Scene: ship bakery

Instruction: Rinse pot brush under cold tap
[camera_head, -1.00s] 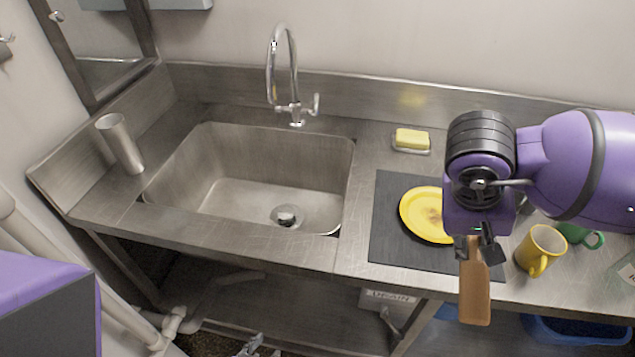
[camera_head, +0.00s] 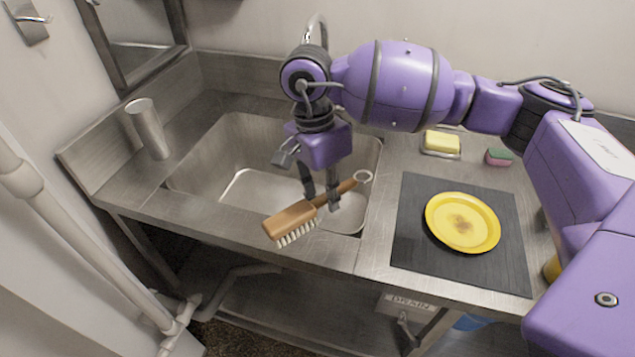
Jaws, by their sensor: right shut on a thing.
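My right gripper (camera_head: 322,200) is shut on the handle of the pot brush (camera_head: 292,219). The brush has a wooden head, pale bristles facing down and a ring at the handle's end. It is held tilted above the front right part of the steel sink (camera_head: 210,185), its head over the front rim. The tap (camera_head: 317,28) stands behind the sink. Only the top of its curved spout shows; my right arm hides the rest, including its handles. I cannot see water running. My left gripper is not in view.
A yellow plate (camera_head: 463,222) lies on a dark mat (camera_head: 415,262) right of the sink. A yellow sponge in a dish (camera_head: 442,142) and a pink and green sponge (camera_head: 499,157) lie behind it. A steel cup (camera_head: 147,128) stands left of the sink.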

